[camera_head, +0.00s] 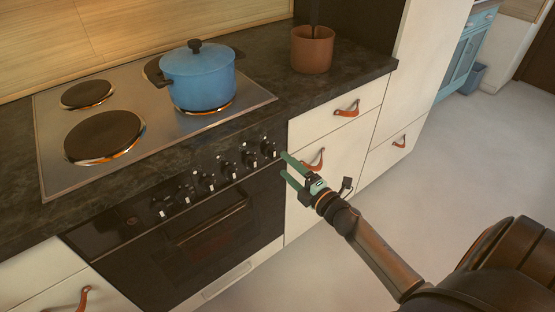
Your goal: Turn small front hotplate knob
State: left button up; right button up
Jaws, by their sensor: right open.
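The black oven control panel holds a row of several dark knobs with pale marks; the rightmost knob (268,149) is closest to my gripper. Other knobs (207,183) run down to the left. I cannot read which label belongs to which knob. The front right hotplate (207,108) is mostly hidden under a blue pot (199,78). My right gripper (283,164) has its two green fingers apart and empty, just right of the rightmost knob, pointing left toward the panel. Contact with the knob is not visible. My left gripper is not in view.
A large hotplate (104,137) and a small back one (87,94) are bare on the steel hob (60,175). A brown pot (312,50) stands on the dark counter. Orange leather pulls (347,108) stick out from white drawers. The floor (455,150) at right is clear.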

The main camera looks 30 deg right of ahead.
aim_at(274, 156)
jog(key=shift+w+a, duration=0.15)
jog(key=shift+w, duration=2.15)
grip_shut()
